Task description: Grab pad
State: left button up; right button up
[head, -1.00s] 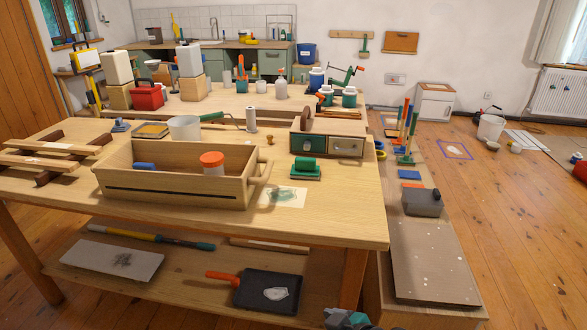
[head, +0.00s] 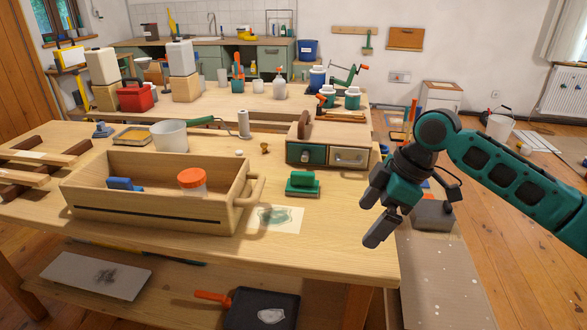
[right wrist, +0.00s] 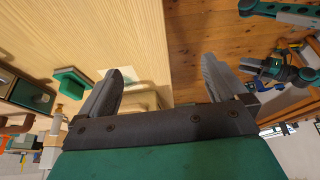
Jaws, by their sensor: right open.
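The pad (head: 303,184), a green block with a raised green grip, lies on the near wooden table, right of the wooden tray and in front of the small drawer box. In the right wrist view the green pad (right wrist: 72,83) shows left of the fingers. My right gripper (head: 376,220) is open and empty, above the table's right edge, to the right of the pad and apart from it. Its two spread fingers (right wrist: 163,72) show in the right wrist view with nothing between them.
A stained paper sheet (head: 276,219) lies in front of the pad. The drawer box (head: 328,155) stands behind it. The tabletop right of the paper is clear.

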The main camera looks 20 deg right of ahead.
aim_at(300, 183)
jog(key=i, duration=0.95)
